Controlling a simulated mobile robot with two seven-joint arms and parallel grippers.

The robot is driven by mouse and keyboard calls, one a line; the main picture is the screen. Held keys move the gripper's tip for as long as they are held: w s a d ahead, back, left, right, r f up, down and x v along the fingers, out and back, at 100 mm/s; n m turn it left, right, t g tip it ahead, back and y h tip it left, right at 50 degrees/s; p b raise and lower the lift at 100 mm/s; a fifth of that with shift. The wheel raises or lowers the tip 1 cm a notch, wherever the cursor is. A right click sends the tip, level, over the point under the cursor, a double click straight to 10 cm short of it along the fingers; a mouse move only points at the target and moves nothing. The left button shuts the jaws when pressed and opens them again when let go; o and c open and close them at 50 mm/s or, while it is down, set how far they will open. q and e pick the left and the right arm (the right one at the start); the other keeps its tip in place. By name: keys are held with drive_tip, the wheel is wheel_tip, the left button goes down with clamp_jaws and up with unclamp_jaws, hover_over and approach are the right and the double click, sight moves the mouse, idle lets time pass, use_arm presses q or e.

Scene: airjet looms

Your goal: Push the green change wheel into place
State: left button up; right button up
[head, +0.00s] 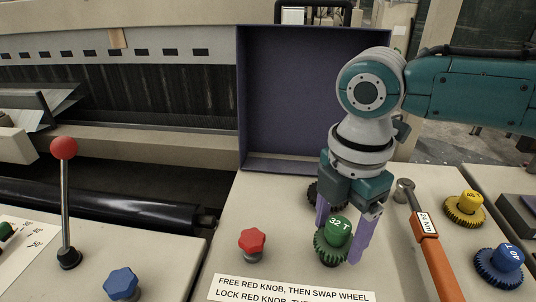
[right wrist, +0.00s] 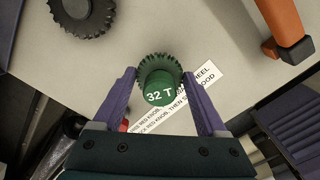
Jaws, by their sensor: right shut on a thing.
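The green change wheel (head: 328,247), with its raised hub marked "32 T", is at the front of the beige panel, right of the red knob. It also shows in the right wrist view (right wrist: 160,66), between the two fingers. My right gripper (head: 339,236) points down, with its purple fingers shut on the wheel from both sides. Whether the wheel is seated on a shaft or slightly above the panel cannot be told, as its underside is hidden. The red knob (head: 252,242) stands apart on the left. My left gripper is not in view.
A dark gear (right wrist: 84,14) sits behind the green wheel. Yellow (head: 465,209) and blue (head: 499,267) wheels stand farther right. A red-topped lever (head: 65,190) and blue knob (head: 122,284) are left. A purple open housing (head: 300,95) rises behind.

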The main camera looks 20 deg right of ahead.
drive_tip(key=shift+f+b, duration=0.6)
drive_tip(key=shift+f, duration=0.5)
drive_tip(key=o, duration=1.4)
drive_tip(key=shift+o, duration=0.2)
wheel_tip(320, 180, up, 10)
drive_tip(key=shift+p, duration=0.35)
